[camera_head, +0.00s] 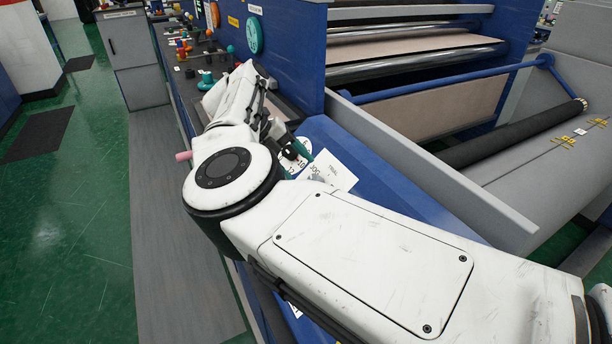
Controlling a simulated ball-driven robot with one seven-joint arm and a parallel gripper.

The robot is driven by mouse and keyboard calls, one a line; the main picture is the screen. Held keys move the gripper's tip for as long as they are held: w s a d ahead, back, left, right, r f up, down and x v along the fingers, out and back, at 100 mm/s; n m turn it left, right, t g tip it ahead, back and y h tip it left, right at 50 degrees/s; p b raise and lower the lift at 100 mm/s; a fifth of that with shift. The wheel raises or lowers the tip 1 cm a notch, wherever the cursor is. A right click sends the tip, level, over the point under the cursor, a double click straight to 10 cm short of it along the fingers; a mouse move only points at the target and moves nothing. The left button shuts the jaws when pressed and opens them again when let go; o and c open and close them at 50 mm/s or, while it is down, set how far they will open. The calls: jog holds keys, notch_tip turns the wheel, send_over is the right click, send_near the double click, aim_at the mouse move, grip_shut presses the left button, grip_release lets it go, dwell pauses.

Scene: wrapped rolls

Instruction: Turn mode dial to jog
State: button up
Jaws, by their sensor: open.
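A white label plate (336,173) lies on the sloped blue panel just right of my arm's elbow; "JOG" and what looks like "TRIAL" are printed on it. A grey pointed part (317,178) shows at its lower left, mostly behind my arm; I cannot tell whether it is the mode dial. Beside it is a white round scale (304,143) with numbers and a teal part, partly covered. My gripper (291,152) is a dark shape hanging over this scale, open, near the label plate. I cannot tell whether it touches anything.
A blue machine side (288,50) with a teal round handwheel (255,36) rises behind my arm. A pink knob (183,156) sticks out left of the elbow. A grey trough wall (420,165) and a dark roller (515,135) stand right. The green floor (75,230) is clear.

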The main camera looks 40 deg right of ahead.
jog(key=shift+v, duration=2.15)
